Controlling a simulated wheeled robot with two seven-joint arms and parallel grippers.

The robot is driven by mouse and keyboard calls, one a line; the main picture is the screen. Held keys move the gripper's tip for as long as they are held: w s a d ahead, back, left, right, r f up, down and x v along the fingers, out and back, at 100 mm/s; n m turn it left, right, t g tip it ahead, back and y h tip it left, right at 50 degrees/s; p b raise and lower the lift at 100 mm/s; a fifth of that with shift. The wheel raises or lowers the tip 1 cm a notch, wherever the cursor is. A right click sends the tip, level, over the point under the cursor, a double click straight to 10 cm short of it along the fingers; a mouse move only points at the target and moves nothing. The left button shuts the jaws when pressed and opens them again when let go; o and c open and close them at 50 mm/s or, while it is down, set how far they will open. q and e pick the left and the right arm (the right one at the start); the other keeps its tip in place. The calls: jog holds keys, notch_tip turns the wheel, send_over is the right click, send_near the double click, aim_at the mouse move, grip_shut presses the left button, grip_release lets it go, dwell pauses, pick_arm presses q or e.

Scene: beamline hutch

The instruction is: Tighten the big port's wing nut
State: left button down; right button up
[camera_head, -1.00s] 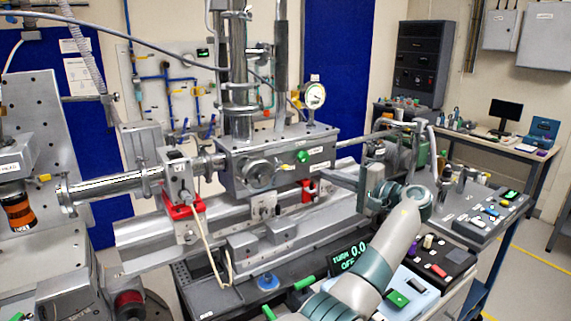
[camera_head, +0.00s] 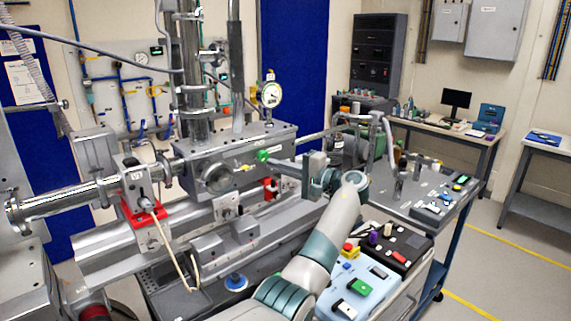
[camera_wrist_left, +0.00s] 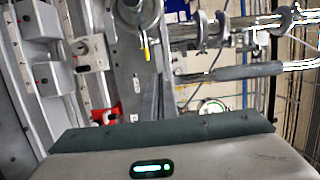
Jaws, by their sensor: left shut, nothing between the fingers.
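The big port is the round flange (camera_head: 216,178) on the front of the steel chamber (camera_head: 240,146). A small yellow piece (camera_head: 243,168), perhaps its wing nut, sits at the flange's right edge. In the left wrist view a round flange (camera_wrist_left: 129,10) with a yellow lever-like piece (camera_wrist_left: 146,46) shows at the top. My left gripper (camera_head: 283,169) comes in from the right of the port, shut and empty, apart from the yellow piece. My right gripper is out of view.
A green knob (camera_head: 262,156) sits on the chamber, close to my left gripper. A dial gauge (camera_head: 270,95) stands above. A red clamp (camera_head: 143,212) holds the tube at left. A cart (camera_head: 425,190) with tools stands at right. Floor is clear beyond it.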

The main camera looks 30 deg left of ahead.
aim_at(238, 164)
pick_arm(q)
jog(key=s+a+p, duration=0.3)
jog(key=a+p, duration=0.2)
jog(key=a, duration=0.1)
jog(key=shift+a, duration=0.3)
jog(key=shift+w, duration=0.1)
dwell(0.3)
